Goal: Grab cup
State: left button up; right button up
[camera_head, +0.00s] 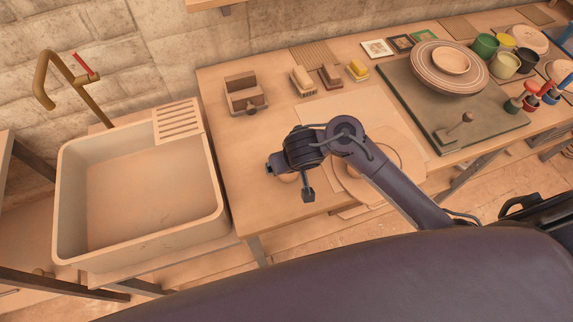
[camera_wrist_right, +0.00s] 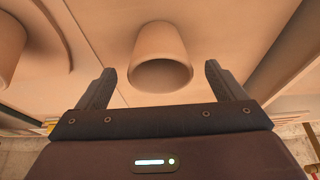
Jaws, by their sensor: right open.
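The cup (camera_wrist_right: 161,50) is a plain tan, tapering cup on the table, seen in the right wrist view with its wide dark opening towards my gripper. My right gripper (camera_wrist_right: 158,75) is open, with one finger on each side of the cup's opening in the picture. I see gaps between the cup and both fingers, so it is not held. In the head view my right gripper (camera_head: 290,178) is over the table's left part and hides most of the cup; a small tan patch (camera_head: 289,179) shows under it. My left gripper is not in view.
A round board (camera_head: 386,155) lies under my right arm. A sink (camera_head: 135,190) with a brass tap stands left of the table. A wooden box (camera_head: 245,97), brushes and a sponge (camera_head: 357,69) are behind. Pots (camera_head: 485,46) and a plate (camera_head: 449,66) stand right.

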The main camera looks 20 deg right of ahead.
jog(key=shift+b+x, duration=0.5)
jog(key=shift+x, duration=0.65)
jog(key=b+x, duration=0.1)
jog(key=x, duration=0.1)
jog(key=shift+w+f, duration=0.25)
jog(key=shift+f, duration=0.05)
jog(key=shift+w+f, duration=0.25)
jog(key=shift+f, duration=0.1)
jog(key=shift+s, duration=0.1)
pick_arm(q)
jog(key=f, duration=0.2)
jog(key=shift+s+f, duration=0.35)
pick_arm(e)
jog(key=c, duration=1)
